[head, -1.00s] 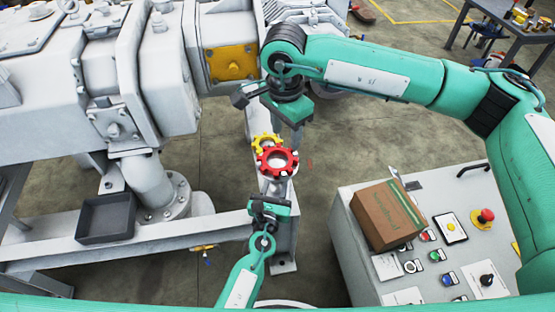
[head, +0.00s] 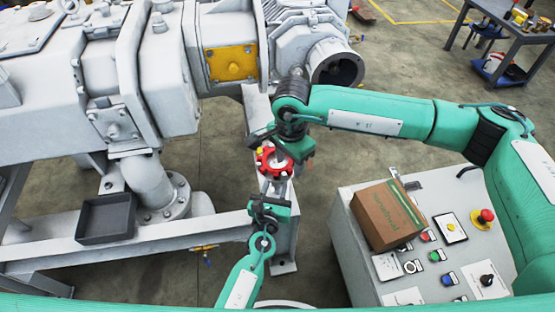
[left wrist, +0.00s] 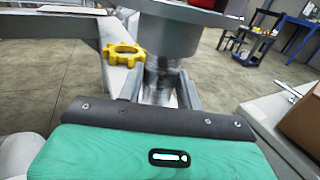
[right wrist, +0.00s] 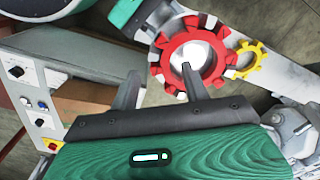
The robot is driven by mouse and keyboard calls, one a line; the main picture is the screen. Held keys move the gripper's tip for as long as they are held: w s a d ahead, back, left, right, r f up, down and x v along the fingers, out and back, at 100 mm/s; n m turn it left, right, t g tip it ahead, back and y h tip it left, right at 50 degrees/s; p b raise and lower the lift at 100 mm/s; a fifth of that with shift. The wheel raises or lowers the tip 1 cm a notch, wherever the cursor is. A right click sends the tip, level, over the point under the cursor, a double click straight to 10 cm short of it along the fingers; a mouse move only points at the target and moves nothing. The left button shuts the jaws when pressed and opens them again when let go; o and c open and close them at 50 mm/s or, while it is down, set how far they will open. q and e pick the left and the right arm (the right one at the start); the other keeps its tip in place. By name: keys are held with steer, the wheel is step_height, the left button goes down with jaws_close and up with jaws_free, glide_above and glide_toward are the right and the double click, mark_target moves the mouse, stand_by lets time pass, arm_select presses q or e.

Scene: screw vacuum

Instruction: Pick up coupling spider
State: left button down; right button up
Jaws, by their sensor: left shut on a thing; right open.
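A red toothed coupling spider (head: 268,165) sits on a grey metal hub, partly hidden by my right gripper (head: 288,150) in the head view. It shows clearly in the right wrist view (right wrist: 168,62), with pale blocks between its teeth. My right gripper (right wrist: 160,72) is open; one finger overlaps the hub's centre and the other is outside the red ring. I cannot tell whether they touch. My left gripper (head: 268,205) is shut on the metal stem (left wrist: 162,82) below the hub. A smaller yellow spider (right wrist: 246,60) lies beside it, also in the left wrist view (left wrist: 125,53).
A grey control cabinet (head: 350,222) with a cardboard box (head: 387,215) on it stands at right. Large grey machinery (head: 165,70) fills the upper left. An empty dark tray (head: 106,219) sits on the frame. Open floor lies between.

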steer(key=shift+f, duration=0.6)
jaws_close()
steer(key=shift+r, duration=0.15)
step_height(320, 180, up, 10)
arm_select(q)
steer(key=c, duration=0.9)
jaws_free()
steer(key=shift+o, duration=0.2)
